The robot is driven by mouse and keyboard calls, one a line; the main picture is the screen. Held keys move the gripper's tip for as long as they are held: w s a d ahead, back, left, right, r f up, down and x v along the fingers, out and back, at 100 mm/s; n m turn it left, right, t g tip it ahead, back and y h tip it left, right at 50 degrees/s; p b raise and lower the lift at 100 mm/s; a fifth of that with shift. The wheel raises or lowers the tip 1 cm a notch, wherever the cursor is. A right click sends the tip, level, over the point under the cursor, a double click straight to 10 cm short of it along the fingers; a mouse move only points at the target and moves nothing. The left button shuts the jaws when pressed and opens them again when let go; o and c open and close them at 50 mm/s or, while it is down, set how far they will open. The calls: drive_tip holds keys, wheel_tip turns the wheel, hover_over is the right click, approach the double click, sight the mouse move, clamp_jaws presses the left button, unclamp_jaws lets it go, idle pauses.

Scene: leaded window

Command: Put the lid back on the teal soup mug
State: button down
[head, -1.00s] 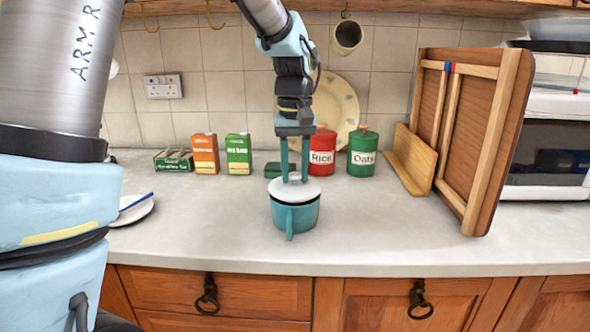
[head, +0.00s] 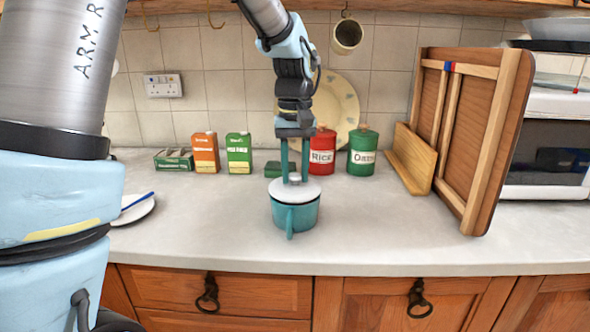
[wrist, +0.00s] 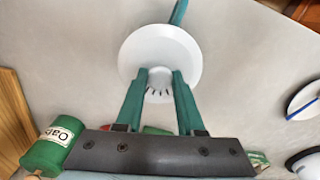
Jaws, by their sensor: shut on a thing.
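The teal soup mug (head: 295,216) stands upright on the counter, its handle pointing toward the front edge. The white lid (head: 309,191) lies over the mug's mouth and looks about level; whether it is fully seated all round I cannot tell. My gripper (head: 294,180) points straight down above the mug, shut on the lid's pale knob. In the wrist view the lid (wrist: 160,48) hides most of the mug, with only the teal handle (wrist: 179,12) showing past its rim, and my gripper's fingers (wrist: 159,80) stand either side of the knob.
Rice (head: 322,153) and oats (head: 362,152) canisters stand behind to the right. Orange (head: 205,153) and green (head: 239,154) cartons stand behind to the left. A plate with a blue-handled item (head: 135,208) is at left. A wooden board (head: 490,140) leans at right. The counter around the mug is clear.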

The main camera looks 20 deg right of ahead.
idle(0.9)
unclamp_jaws()
idle(0.5)
drive_tip(key=shift+r+p, duration=3.25)
drive_tip(key=shift+r, duration=0.3)
clamp_jaws()
